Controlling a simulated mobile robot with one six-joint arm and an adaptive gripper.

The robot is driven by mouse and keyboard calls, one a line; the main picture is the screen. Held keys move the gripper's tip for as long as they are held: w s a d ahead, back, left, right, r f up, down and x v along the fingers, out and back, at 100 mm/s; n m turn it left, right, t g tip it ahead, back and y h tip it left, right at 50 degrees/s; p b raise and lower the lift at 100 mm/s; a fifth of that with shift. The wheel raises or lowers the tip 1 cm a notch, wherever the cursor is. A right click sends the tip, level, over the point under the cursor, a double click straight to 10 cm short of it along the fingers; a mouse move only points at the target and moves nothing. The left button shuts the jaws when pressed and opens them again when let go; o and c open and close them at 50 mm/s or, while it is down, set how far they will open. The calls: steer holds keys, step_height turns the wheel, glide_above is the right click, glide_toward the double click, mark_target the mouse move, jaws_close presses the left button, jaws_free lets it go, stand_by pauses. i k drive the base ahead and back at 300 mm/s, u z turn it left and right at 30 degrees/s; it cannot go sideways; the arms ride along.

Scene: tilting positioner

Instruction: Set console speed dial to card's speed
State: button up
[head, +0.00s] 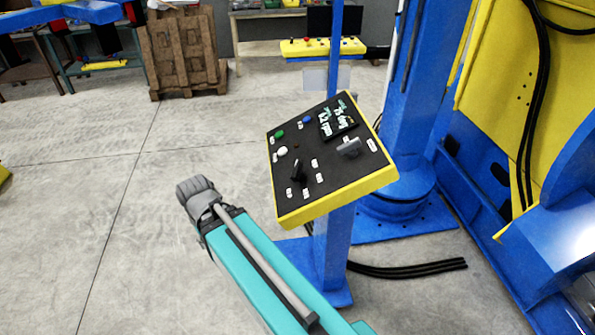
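The console (335,203) is a yellow box with a tilted black panel on a blue post. A black knob (298,171) sits on the lower left of the panel, with several small white labels around it; I take it for the speed dial. Its exact pointing and the label text are too small to read. A small display (338,122) at the panel's top shows green and white text, seemingly "75 deg" and an rpm figure. A pale blank-looking sheet (323,79) hangs behind the console; I cannot tell whether it is the card.
The panel also has a grey lever-like knob (349,147), a green button (279,133), a blue button (307,120) and a white button (282,151). My teal arm crosses below left of the console. Black cables (410,270) lie at right. Floor at left is clear.

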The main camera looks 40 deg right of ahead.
mark_target(298, 175)
steer(key=z, duration=0.25)
steer(key=k, duration=1.4)
steer(key=u, duration=0.35)
steer(key=i, duration=1)
steer(key=z, duration=0.05)
